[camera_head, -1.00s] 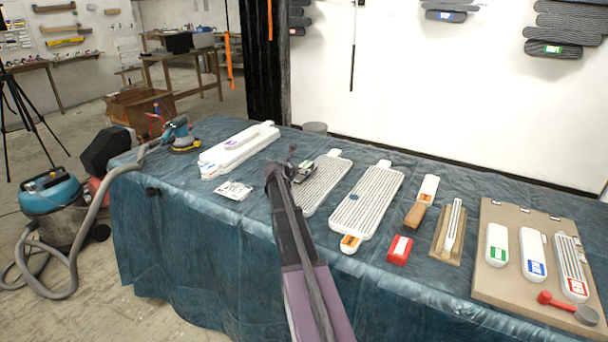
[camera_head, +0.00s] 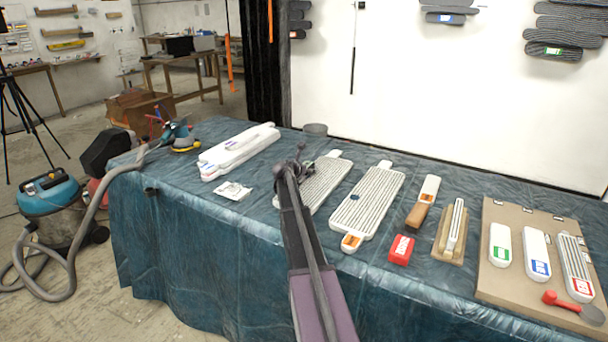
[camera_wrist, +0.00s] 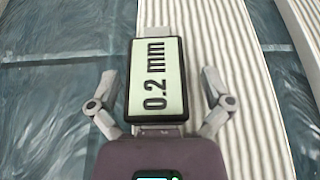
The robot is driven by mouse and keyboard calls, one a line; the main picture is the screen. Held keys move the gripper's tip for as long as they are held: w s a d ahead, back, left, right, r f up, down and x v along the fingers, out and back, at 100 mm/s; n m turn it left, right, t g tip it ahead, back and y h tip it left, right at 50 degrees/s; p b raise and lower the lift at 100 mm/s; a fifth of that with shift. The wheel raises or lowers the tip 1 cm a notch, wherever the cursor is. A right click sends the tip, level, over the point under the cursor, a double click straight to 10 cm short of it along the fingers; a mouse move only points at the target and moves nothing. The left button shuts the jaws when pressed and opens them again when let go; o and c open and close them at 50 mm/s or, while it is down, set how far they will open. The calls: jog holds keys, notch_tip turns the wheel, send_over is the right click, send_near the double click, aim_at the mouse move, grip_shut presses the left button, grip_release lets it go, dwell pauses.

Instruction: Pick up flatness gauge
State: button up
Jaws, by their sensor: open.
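The flatness gauge (camera_wrist: 157,82) is a dark-framed block with a pale display reading "0.2 mm". In the wrist view it lies between the two fingers of my gripper (camera_wrist: 158,76), with a gap on each side. My gripper is open and holds nothing. The gauge rests on or just above a white ribbed board (camera_wrist: 228,50). In the head view my gripper (camera_head: 294,166) is over the left ribbed board (camera_head: 327,181) and largely hides the gauge.
The boards lie on a table with a blue plastic cover (camera_head: 200,235). A second ribbed board (camera_head: 367,203), a red block (camera_head: 401,250) and a brown board (camera_head: 515,275) with several white blocks are to the right. White stacked boards (camera_head: 238,150) are at the left.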

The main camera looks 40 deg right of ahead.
dwell(0.5)
jog(key=c, duration=1.2)
jog(key=shift+r, duration=0.15)
jog(key=shift+c, duration=0.2)
notch_tip(320, 180, up, 2)
jog(key=p, duration=0.2)
jog(key=shift+r+p, duration=0.25)
jog(key=shift+p, duration=0.15)
jog(key=shift+s+a+r+p, duration=0.15)
jog(key=shift+s+r+p, duration=0.15)
jog(key=shift+r+p, duration=0.3)
jog(key=s+a, duration=0.2)
jog(key=s, duration=0.2)
jog(key=s+a, duration=0.3)
jog(key=s, duration=0.1)
jog(key=s+a+r+p, duration=0.1)
jog(key=s+a, duration=0.2)
jog(key=s, duration=0.2)
